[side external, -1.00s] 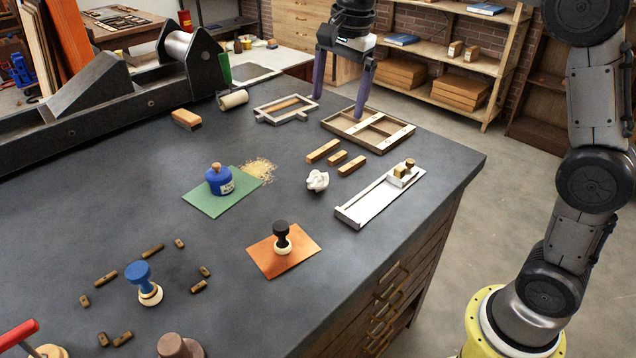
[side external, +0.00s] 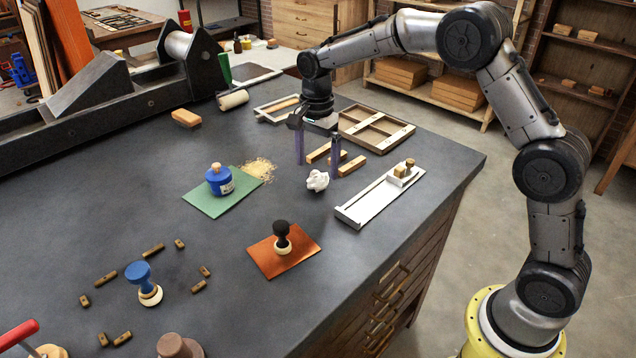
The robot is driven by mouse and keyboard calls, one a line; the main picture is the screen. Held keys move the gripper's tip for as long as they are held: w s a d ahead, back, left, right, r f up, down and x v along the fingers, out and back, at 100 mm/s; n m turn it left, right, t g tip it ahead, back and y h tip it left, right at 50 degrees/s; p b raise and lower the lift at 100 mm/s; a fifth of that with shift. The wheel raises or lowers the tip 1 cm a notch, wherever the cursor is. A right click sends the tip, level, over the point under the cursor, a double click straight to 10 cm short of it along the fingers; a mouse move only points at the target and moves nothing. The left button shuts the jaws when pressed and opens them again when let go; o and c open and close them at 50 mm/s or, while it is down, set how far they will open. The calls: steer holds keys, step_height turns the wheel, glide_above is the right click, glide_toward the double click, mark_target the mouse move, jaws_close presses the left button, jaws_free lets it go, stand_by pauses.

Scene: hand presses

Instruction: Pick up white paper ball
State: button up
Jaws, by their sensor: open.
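The crumpled white paper ball (side external: 317,181) lies on the dark table top, left of the white tray with a wooden block. My gripper (side external: 317,163) points down just behind and above the ball, with its two purple fingers apart. One finger is to the left of the ball and the other to its right in the picture. I cannot tell whether the fingertips touch the table.
Several wooden blocks (side external: 352,166) lie right behind the ball. A white tray (side external: 365,208) is to the right. A blue bottle (side external: 218,180) on a green sheet and a pile of shavings (side external: 262,168) are left. A black-handled stamp (side external: 282,238) stands on an orange sheet in front.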

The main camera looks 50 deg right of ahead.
mark_target(318, 173)
steer(key=shift+w+d+f, duration=0.1)
steer(key=shift+d+f, duration=0.05)
steer(key=shift+f, duration=1.2)
steer(key=shift+w+d+f, duration=0.1)
steer(key=shift+d+f, duration=0.05)
steer(key=shift+f, duration=1.2)
steer(key=c, duration=1.4)
steer(key=shift+o, duration=0.2)
steer(key=shift+r, duration=0.2)
